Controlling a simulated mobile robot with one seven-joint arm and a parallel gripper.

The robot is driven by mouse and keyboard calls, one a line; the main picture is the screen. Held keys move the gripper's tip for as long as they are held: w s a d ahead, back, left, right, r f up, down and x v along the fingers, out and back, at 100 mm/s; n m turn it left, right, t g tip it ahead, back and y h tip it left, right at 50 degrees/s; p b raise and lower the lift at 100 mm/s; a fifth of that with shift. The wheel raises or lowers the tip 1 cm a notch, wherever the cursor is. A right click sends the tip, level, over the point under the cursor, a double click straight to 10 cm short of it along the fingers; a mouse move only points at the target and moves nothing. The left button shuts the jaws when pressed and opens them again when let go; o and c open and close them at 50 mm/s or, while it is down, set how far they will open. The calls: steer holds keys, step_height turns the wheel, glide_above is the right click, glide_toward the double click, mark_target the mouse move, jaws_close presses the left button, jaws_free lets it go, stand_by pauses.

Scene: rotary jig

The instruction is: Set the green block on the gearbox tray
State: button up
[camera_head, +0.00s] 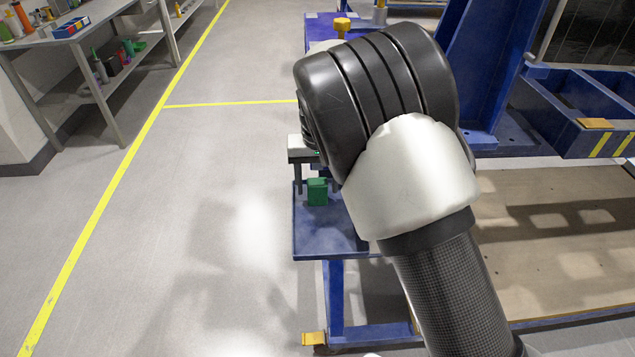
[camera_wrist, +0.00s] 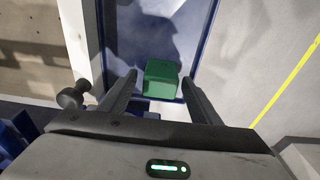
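The green block (camera_head: 317,191) is at the near end of the blue cart, over a flat blue tray (camera_head: 322,240) with a raised rim. I take this for the gearbox tray. The block appears to rest on its surface. My gripper (camera_head: 315,183) is above the block, pointing down, partly hidden by my arm. In the wrist view the green block (camera_wrist: 161,78) lies between the two spread fingertips of my gripper (camera_wrist: 159,77), with a gap visible on both sides. The tray's blue rim (camera_wrist: 212,45) runs along the right there.
The blue cart's frame (camera_head: 335,295) continues below the tray. A large blue stand (camera_head: 500,60) rises at the right above a beige floor panel (camera_head: 560,240). A shelf unit (camera_head: 90,60) stands at the far left. Grey floor left of the tray is clear.

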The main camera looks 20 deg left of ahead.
mark_target(319, 186)
step_height(319, 186, up, 12)
steer(key=s+p, duration=0.1)
steer(key=p, duration=0.1)
steer(key=shift+s+d, duration=0.15)
steer(key=shift+d, duration=0.2)
steer(key=shift+r, duration=0.2)
steer(key=s+d+r+m, duration=0.1)
steer(key=d+r, duration=0.3)
steer(key=d, duration=0.4)
steer(key=s+d+r+m+t+y, duration=0.1)
steer(key=d+r, duration=0.3)
steer(key=d, duration=0.3)
steer(key=s+d+r+m, duration=0.1)
steer(key=d+r, duration=0.3)
steer(key=d, duration=0.4)
steer(key=s+d+m+t+h, duration=0.1)
steer(key=s+d+m+t, duration=0.1)
steer(key=s+d, duration=1.4)
steer(key=shift+d+f+m+t+h, duration=0.15)
steer(key=shift+d+m+t+h, duration=0.2)
steer(key=shift+d+t, duration=0.3)
steer(key=shift+s+a, duration=0.1)
